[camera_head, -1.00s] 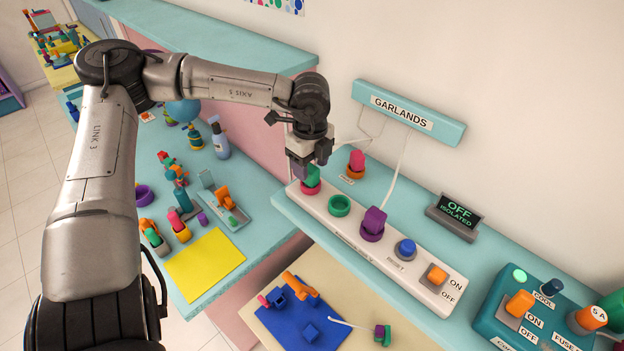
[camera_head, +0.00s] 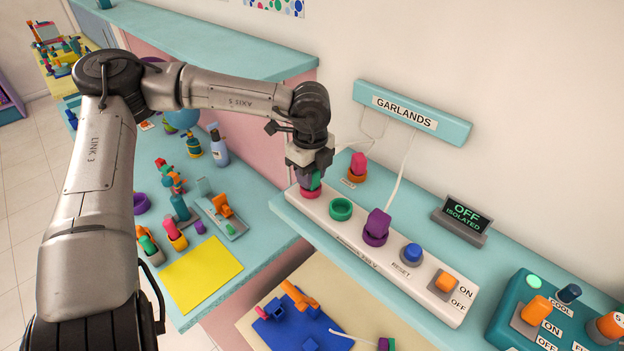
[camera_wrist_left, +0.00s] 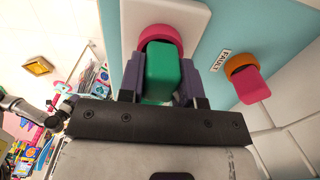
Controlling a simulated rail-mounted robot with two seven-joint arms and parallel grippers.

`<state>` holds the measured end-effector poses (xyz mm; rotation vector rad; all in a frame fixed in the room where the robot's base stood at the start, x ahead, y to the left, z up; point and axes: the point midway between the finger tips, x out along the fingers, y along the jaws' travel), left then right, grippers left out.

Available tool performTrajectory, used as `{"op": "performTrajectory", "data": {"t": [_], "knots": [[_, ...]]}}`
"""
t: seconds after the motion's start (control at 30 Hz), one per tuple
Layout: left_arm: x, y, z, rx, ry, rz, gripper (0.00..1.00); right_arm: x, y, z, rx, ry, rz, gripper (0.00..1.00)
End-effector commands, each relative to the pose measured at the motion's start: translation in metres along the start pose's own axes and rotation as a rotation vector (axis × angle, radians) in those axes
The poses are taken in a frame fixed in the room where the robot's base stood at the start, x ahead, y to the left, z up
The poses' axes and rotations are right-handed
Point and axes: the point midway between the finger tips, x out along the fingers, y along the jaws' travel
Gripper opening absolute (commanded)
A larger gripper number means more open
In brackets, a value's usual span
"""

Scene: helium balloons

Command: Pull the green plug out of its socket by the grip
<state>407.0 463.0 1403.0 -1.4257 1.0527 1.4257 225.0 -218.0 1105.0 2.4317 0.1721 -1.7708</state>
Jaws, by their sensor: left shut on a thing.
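The green plug (camera_head: 316,181) is at the left end of the white socket strip, at its pink socket ring (camera_head: 308,193). My left gripper (camera_head: 309,179) points down over it and is shut on it. In the left wrist view the plug's green grip (camera_wrist_left: 162,72) is between the two grey-purple fingers (camera_wrist_left: 162,85), with the pink ring (camera_wrist_left: 160,36) right behind. The fingers hide the plug's sides, and I cannot tell whether it is fully seated. My right gripper is not in view.
On the strip (camera_head: 337,232) stand an empty green ring (camera_head: 341,209), a purple plug (camera_head: 377,223), a blue reset button (camera_head: 411,252) and an orange switch (camera_head: 445,282). A pink plug (camera_head: 358,162) in an orange ring is close behind, with the wall beyond.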

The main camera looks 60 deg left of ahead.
Motion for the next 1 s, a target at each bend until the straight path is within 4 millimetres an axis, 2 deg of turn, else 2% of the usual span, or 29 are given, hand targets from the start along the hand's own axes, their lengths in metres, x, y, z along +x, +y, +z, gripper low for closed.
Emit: {"op": "performTrajectory", "data": {"t": [0.03, 0.23, 1.0], "knots": [[0.000, 0.000, 0.000, 0.000, 0.000, 0.000, 0.18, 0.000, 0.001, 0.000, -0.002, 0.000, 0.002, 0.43], [0.000, 0.000, 0.000, 0.000, 0.000, 0.000, 0.00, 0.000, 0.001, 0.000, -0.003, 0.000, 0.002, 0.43], [-0.011, 0.000, 0.000, 0.000, 0.000, -0.001, 0.00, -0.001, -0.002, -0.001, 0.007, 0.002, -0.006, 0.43]]}}
